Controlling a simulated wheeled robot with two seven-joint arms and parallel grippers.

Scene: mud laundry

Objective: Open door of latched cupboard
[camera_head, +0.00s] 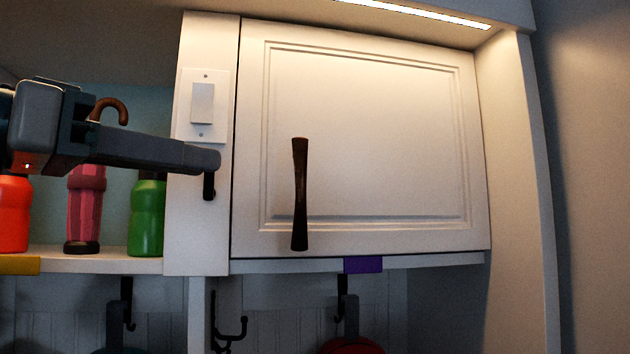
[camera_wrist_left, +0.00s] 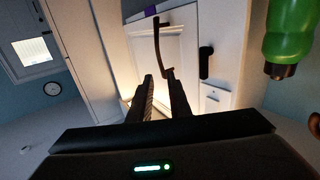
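The white panelled cupboard door (camera_head: 370,130) is shut in its frame, with a long dark brown upright handle (camera_head: 300,195) near its left side. The door (camera_wrist_left: 182,45) and handle (camera_wrist_left: 157,42) also show in the left wrist view. A small dark latch lever (camera_head: 209,187) sits on the white strip left of the door, its top hidden behind my gripper in the head view; the wrist view shows it as a dark bar (camera_wrist_left: 206,62). My left gripper (camera_head: 212,160) is in front of this strip, left of the handle. Its fingers are apart and empty. My right gripper is out of view.
A white switch plate (camera_head: 202,104) is above the latch. An open shelf at left holds an orange bottle (camera_head: 14,213), a pink umbrella (camera_head: 86,205) and a green bottle (camera_head: 147,215). Dark hooks (camera_head: 229,328) hang below. A wall (camera_head: 590,180) stands at right.

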